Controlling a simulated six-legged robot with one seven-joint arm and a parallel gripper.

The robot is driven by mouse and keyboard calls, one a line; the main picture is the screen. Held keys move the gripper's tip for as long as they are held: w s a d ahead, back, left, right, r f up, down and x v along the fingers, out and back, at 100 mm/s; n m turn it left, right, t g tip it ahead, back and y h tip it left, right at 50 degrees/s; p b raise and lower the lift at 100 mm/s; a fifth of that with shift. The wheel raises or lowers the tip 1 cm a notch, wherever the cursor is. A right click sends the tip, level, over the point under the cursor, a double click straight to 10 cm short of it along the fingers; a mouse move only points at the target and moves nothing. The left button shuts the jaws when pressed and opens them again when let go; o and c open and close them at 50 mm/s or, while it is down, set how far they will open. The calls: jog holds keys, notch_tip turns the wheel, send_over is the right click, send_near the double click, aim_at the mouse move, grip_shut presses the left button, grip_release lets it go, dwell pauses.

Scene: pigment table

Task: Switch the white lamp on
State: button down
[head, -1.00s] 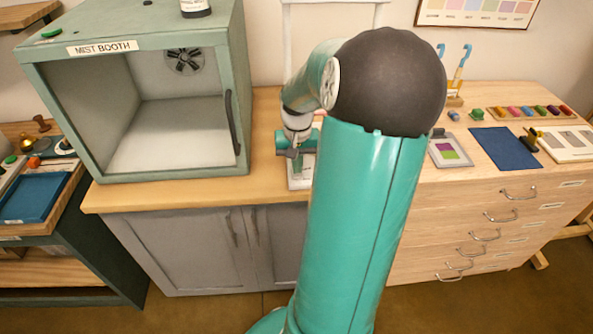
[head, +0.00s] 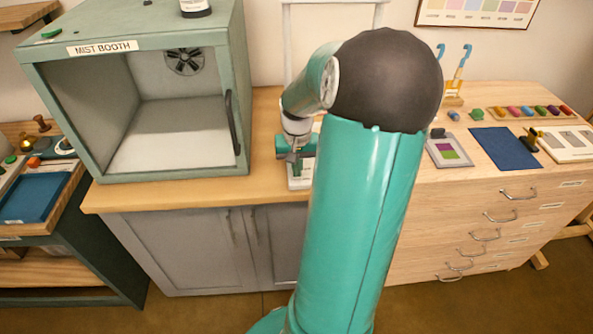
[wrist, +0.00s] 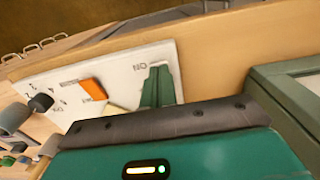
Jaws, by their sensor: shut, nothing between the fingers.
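A white control panel (wrist: 75,75) fills the left and middle of the wrist view, and its edge shows on the counter in the head view (head: 299,184). It carries an orange switch (wrist: 93,89) and an "ON" mark (wrist: 139,67). A pale cream piece (wrist: 117,106) lies between the orange switch and my fingers, partly hidden by my gripper's body. My gripper (wrist: 158,85) is shut and empty, with its green fingertips over the panel beside the "ON" mark. I cannot tell whether they touch it. No lit lamp can be made out.
The mist booth (head: 60,110) stands left of my gripper in the head view. A drawer cabinet (head: 500,190) stands on the right. The counter front (head: 190,192) is bare.

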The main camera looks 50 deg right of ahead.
jog(key=shift+r, duration=3.45)
jog(key=w+a+r+n+t+h, duration=0.1)
jog(key=w+a+r+n, duration=0.15)
jog(key=a, duration=0.65)
jog(key=w+a+r+n+h, duration=0.15)
jog(key=a+r, duration=0.25)
jog(key=a, duration=0.5)
jog(key=s+a+r+n+t+y, duration=0.1)
jog(key=s+a+n+t, duration=0.1)
jog(key=a, duration=0.7)
jog(key=s+a+r+n+t+y, duration=0.1)
jog(key=s+a+r+n+t, duration=0.1)
jog(key=s+a, duration=0.3)
jog(key=a+n, duration=0.1)
jog(key=a, duration=0.3)
jog(key=shift+r+n+t, duration=0.15)
jog(key=shift+n+t, duration=0.15)
jog(key=shift+n, duration=0.1)
jog(key=shift+d+y, duration=0.25)
jog(key=shift+d, duration=0.05)
